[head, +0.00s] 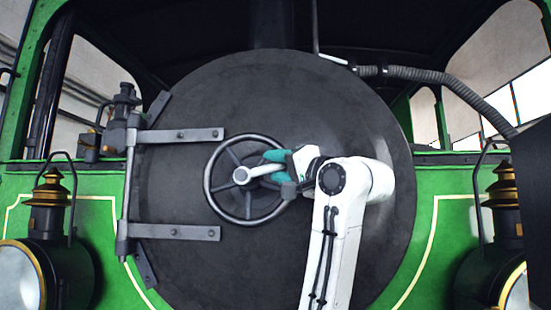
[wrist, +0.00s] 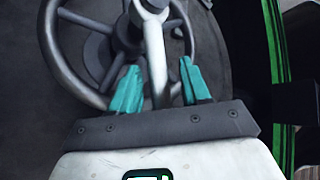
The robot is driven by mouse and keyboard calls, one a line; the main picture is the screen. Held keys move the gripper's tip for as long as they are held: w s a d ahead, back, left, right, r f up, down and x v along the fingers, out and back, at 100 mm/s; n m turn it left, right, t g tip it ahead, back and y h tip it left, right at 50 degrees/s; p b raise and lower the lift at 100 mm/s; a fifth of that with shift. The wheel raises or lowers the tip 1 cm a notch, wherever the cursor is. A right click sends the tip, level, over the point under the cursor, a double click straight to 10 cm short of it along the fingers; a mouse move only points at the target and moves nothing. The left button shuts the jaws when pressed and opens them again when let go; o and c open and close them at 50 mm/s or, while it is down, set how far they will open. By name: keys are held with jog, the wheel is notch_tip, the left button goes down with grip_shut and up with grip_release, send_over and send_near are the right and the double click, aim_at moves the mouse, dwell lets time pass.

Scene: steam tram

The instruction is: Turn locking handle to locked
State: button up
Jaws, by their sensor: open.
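The locking handle (head: 257,171) is a pale metal lever on the hub at the middle of the smokebox door. In the head view it points right and slightly up from the hub. A spoked handwheel (head: 209,188) surrounds the hub. My gripper (head: 272,166) is at the handle's outer part, reaching in from the right. In the wrist view the handle (wrist: 156,55) runs down between the two teal fingers of my gripper (wrist: 158,68). The fingers are open, one on each side, with visible gaps. The handle's outer end is hidden behind the gripper body.
The round dark door (head: 300,90) fills the middle, with two hinge straps (head: 180,135) on its left. Lamps stand at the left (head: 50,200) and right (head: 505,200). A ribbed hose (head: 430,75) curves at the upper right. The wheel rim is close to the fingers.

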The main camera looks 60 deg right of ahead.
jog(key=shift+w+d, duration=0.2)
jog(key=shift+w, duration=0.3)
jog(key=shift+r, duration=0.1)
grip_shut()
